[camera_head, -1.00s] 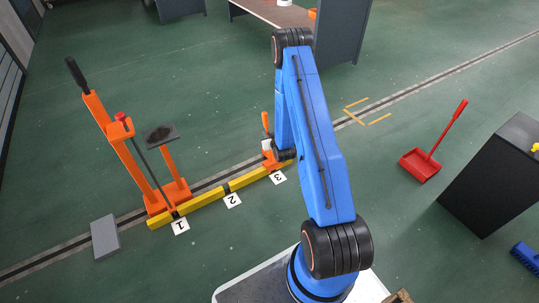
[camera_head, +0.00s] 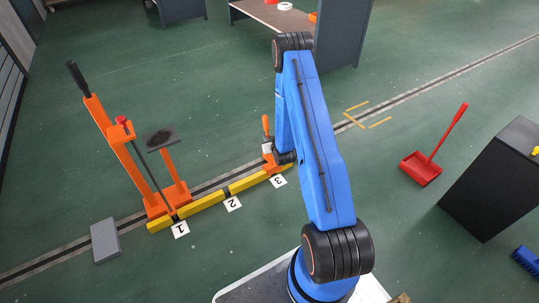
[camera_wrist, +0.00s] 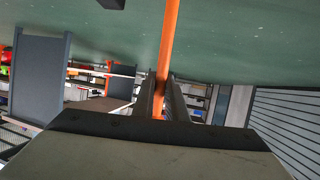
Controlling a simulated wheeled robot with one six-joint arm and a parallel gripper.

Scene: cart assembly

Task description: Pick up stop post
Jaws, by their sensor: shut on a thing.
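The stop post (camera_head: 265,124) is a thin orange upright with an orange foot, standing at the yellow rail by the number 3 marker. My gripper (camera_head: 267,147) is shut on the post from the right side, below its top. In the wrist view the orange post (camera_wrist: 169,45) runs up between the two dark fingers (camera_wrist: 165,100). The lower part of the post is partly hidden by my gripper and wrist. I cannot tell whether its foot is clear of the floor.
Yellow rail segments (camera_head: 202,204) lie along a dark floor track with number markers. An orange lever stand (camera_head: 128,152) stands at the left, with a grey block (camera_head: 105,240) nearby. A red dustpan (camera_head: 421,168) and black cabinet (camera_head: 492,188) are at the right.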

